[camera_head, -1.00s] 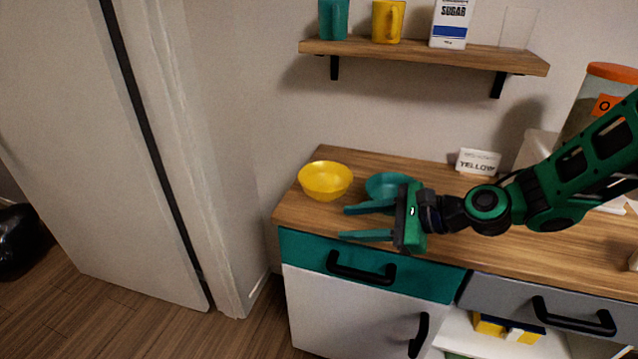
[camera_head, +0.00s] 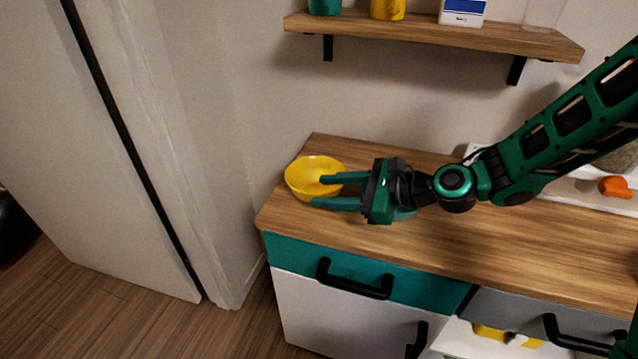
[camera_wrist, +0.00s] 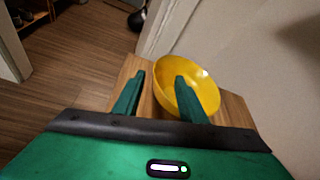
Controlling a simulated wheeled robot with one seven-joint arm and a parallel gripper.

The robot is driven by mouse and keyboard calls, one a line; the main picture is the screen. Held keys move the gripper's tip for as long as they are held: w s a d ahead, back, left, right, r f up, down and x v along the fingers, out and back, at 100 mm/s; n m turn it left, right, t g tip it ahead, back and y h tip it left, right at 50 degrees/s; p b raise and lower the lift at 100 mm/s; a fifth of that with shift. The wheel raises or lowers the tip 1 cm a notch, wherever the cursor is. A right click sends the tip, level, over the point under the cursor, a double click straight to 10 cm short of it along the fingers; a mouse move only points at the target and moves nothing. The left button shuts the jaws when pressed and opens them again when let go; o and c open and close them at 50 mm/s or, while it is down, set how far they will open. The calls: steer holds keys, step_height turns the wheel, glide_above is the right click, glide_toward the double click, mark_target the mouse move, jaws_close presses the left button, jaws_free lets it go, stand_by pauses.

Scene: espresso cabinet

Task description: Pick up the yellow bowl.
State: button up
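The yellow bowl (camera_head: 304,178) stands upright at the left end of the wooden counter. It also shows in the wrist view (camera_wrist: 190,72), beyond and partly behind the right finger. My gripper (camera_head: 317,191) is open, with its two green fingers pointing left. One fingertip overlaps the bowl in the head view, and the other is at its near right edge. In the wrist view one finger lies over the bowl and the other is left of it, with counter showing between. I cannot tell whether a finger touches the bowl.
A teal bowl (camera_head: 404,213) is mostly hidden behind my gripper. A shelf (camera_head: 430,33) with cups and a carton hangs above. A white wall is behind, and the counter's left edge is close to the bowl.

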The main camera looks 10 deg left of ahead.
steer(key=shift+x, duration=3.15)
jaws_close()
